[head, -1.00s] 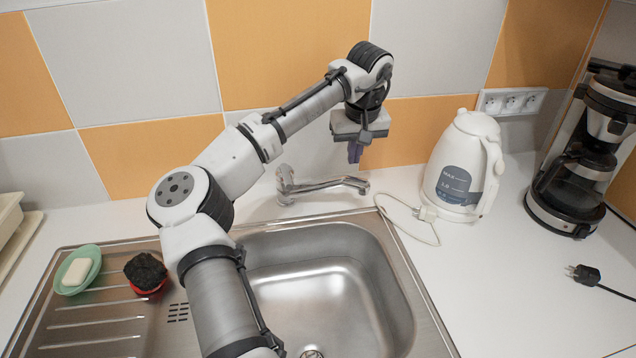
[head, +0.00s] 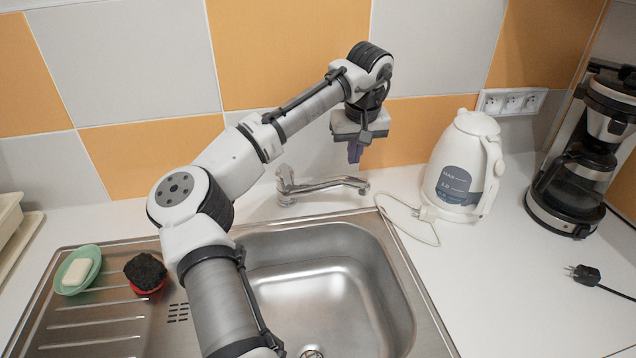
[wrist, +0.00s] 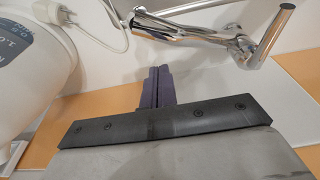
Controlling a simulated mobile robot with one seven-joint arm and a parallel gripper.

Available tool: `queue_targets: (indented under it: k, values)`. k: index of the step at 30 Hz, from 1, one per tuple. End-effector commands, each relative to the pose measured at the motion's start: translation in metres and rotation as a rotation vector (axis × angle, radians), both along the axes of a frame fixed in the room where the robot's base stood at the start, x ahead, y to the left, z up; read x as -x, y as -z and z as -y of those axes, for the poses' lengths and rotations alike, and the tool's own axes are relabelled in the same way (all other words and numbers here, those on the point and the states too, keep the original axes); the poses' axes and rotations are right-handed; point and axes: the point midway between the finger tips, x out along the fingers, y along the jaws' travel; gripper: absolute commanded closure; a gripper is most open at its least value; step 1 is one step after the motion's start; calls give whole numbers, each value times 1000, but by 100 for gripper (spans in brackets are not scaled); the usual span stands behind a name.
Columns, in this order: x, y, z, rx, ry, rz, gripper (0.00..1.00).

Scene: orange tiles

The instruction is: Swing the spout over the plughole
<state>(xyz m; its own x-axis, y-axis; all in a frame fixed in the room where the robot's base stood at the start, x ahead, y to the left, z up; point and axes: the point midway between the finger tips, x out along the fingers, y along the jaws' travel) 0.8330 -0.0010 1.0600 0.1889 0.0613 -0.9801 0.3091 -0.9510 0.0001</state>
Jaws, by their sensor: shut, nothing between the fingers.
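The chrome tap (head: 287,187) stands on the counter behind the sink. Its spout (head: 330,184) points right along the back edge of the sink, with its tip near the back right corner. The plughole (head: 312,353) shows at the bottom edge of the head view, well in front of the spout tip. My gripper (head: 354,153) is shut and empty, pointing down above and behind the spout tip, close to the wall. In the wrist view its purple fingers (wrist: 156,86) are together, and the spout (wrist: 185,28) lies beyond them, apart from them.
A white kettle (head: 458,170) stands right of the tap, its cord and plug lying near the sink corner. A coffee maker (head: 575,185) is farther right. A soap dish (head: 70,280) and a dark scrubber (head: 145,270) sit on the drainer. The sink basin (head: 340,290) looks empty.

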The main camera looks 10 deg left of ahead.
Motion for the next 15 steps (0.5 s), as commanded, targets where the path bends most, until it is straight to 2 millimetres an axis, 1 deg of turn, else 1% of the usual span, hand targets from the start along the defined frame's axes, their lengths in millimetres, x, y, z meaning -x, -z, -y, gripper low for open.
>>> queue_targets:
  k: [9,15]
  values:
    - [0,1,0,0,0,0,100]
    - [0,11,0,0,0,0,100]
